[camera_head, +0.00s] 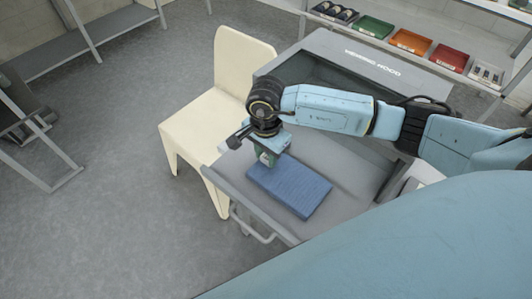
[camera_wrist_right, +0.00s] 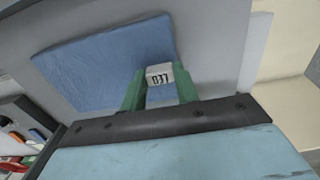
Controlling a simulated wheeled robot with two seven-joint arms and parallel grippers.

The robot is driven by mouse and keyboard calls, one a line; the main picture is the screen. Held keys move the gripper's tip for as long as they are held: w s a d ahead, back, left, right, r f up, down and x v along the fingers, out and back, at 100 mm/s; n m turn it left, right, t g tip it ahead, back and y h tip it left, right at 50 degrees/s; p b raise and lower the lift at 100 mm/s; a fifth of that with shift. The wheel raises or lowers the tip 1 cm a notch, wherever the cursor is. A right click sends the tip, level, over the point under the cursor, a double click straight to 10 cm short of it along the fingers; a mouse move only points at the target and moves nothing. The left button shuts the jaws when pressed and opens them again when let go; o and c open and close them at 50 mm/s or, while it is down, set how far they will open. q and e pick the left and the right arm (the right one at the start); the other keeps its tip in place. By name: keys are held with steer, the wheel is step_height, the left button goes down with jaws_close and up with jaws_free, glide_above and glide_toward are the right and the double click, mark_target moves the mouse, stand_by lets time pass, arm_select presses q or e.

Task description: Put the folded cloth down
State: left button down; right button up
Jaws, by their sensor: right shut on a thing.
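The folded cloth (camera_head: 290,187) is a flat blue rectangle over the grey tray-like surface (camera_head: 345,190) at the front of the grey hood. My right gripper (camera_head: 268,160) points down at the cloth's upper-left edge. In the right wrist view, the green fingers of my right gripper (camera_wrist_right: 159,80) meet the edge of the blue cloth (camera_wrist_right: 105,62) and are shut on it. The fingertips are partly hidden, and I cannot tell whether the whole cloth rests on the surface. My left gripper is not in view.
The grey hood (camera_head: 325,48) stands behind my right arm. A cream chair (camera_head: 205,118) is close on the left. A metal handle (camera_head: 250,225) sticks out at the tray's front edge. Coloured bins (camera_head: 411,41) line a shelf at the back.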

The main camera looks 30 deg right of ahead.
steer(key=o, duration=0.6)
steer(key=shift+f, duration=0.15)
steer(key=o, duration=0.5)
step_height(320, 180, up, 12)
steer(key=shift+r, duration=0.2)
